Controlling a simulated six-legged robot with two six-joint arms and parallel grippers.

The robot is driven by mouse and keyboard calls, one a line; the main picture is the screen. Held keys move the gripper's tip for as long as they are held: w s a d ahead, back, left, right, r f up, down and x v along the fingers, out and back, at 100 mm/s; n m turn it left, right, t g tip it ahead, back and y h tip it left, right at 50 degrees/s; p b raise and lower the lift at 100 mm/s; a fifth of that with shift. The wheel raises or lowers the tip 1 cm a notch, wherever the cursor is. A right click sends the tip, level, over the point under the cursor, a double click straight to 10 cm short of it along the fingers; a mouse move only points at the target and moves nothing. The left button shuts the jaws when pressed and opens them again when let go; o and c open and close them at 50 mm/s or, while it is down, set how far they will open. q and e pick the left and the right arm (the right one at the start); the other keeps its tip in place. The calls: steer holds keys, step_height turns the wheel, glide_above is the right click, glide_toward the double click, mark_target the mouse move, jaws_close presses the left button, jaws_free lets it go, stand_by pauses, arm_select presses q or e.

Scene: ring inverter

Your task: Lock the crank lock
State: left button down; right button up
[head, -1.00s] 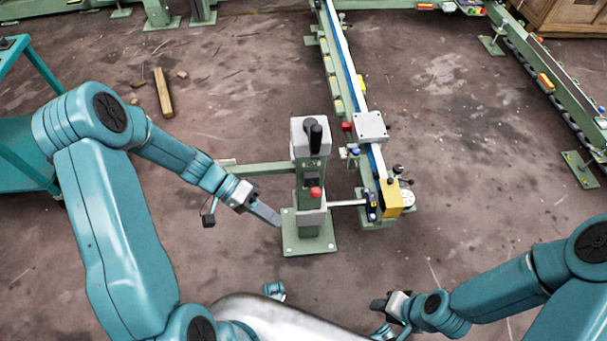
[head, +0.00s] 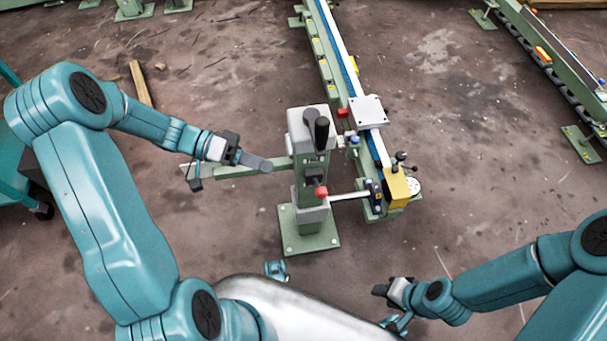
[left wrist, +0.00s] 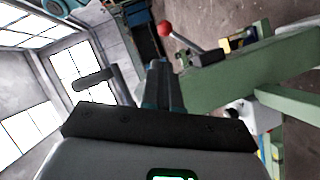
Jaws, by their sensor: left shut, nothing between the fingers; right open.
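A green post (head: 308,210) with a grey head (head: 298,122) stands on a base plate; I take it for the crank lock's stand. It has a black upright handle (head: 321,132) on top and a lever with a red knob (head: 321,192) on its front. In the left wrist view, the red knob (left wrist: 165,28) sits on a grey lever beside the green post (left wrist: 215,82). My left gripper (head: 266,164) is shut and empty, left of the post, apart from the knob; its fingers (left wrist: 160,72) also show in the left wrist view. My right gripper (head: 381,290) is open, low right.
A green side arm (head: 235,170) reaches left from the post, near my left gripper. A rail with a blue strip (head: 345,70), a white plate (head: 368,112) and a yellow block (head: 397,188) stand to the right. Open floor (head: 480,130) lies further right.

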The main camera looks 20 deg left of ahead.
mark_target(318, 187)
arm_select(q)
steer(key=shift+s, duration=0.1)
steer(key=b+x, duration=0.2)
steer(key=x, duration=0.8)
steer(key=shift+a+f, duration=0.1)
